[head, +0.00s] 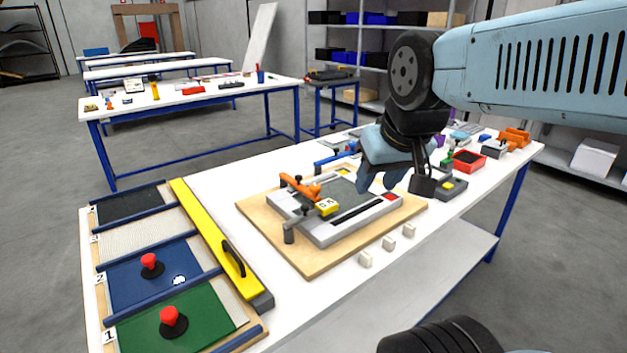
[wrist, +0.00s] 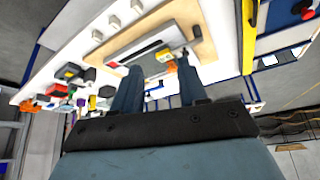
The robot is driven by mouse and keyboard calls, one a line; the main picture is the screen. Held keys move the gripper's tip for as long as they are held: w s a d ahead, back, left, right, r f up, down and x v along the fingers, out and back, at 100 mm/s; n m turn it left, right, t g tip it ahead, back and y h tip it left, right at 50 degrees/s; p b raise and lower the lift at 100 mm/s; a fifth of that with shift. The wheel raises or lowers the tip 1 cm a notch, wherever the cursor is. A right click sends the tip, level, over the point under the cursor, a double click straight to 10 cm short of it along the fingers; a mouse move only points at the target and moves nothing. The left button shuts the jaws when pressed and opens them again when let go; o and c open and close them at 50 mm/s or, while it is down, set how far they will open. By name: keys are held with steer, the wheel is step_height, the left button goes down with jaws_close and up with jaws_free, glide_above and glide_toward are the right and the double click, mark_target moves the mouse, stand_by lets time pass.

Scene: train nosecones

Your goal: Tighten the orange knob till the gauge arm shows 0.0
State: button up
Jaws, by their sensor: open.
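An orange clamp part (head: 300,187), likely bearing the orange knob, stands at the back left of a grey frame (head: 322,238) on a wooden board (head: 262,223). Orange also shows near a fingertip in the wrist view (wrist: 172,66). The gauge arm carries a yellow block (head: 327,206) with dark marks too small to read; it also shows in the wrist view (wrist: 165,55). The arm's dark post (head: 289,234) stands at the frame's front left. My gripper (head: 380,182) is open and empty above the frame's right part, apart from the orange part. Its two blue fingers show in the wrist view (wrist: 158,72).
A yellow bar with a black handle (head: 210,234) and panels with red knobs (head: 172,316) lie at the left. Several small white blocks (head: 388,243) line the front edge. A red bin (head: 467,162) and tools crowd the right end.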

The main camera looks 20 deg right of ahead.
steer(key=o, duration=0.3)
steer(key=shift+w+r, duration=0.1)
steer(key=shift+w, duration=0.05)
steer(key=shift+o, duration=0.5)
steer(key=shift+w+a+r+n+h, duration=0.1)
steer(key=shift+w+a+n+h, duration=0.05)
steer(key=shift+w+a+n, duration=0.3)
steer(key=shift+w+a+r+n+h, duration=0.1)
steer(key=shift+w+a+n+h, duration=0.1)
steer(key=shift+w+n, duration=0.35)
steer(key=n+g+h, duration=0.3)
steer(key=n, duration=2)
glide_above(314, 185)
steer(key=s+a, duration=0.4)
steer(key=a, duration=0.1)
step_height(314, 185, down, 8)
steer(key=r, duration=0.1)
steer(key=x, duration=1.3)
steer(key=shift+w+d+f, duration=0.2)
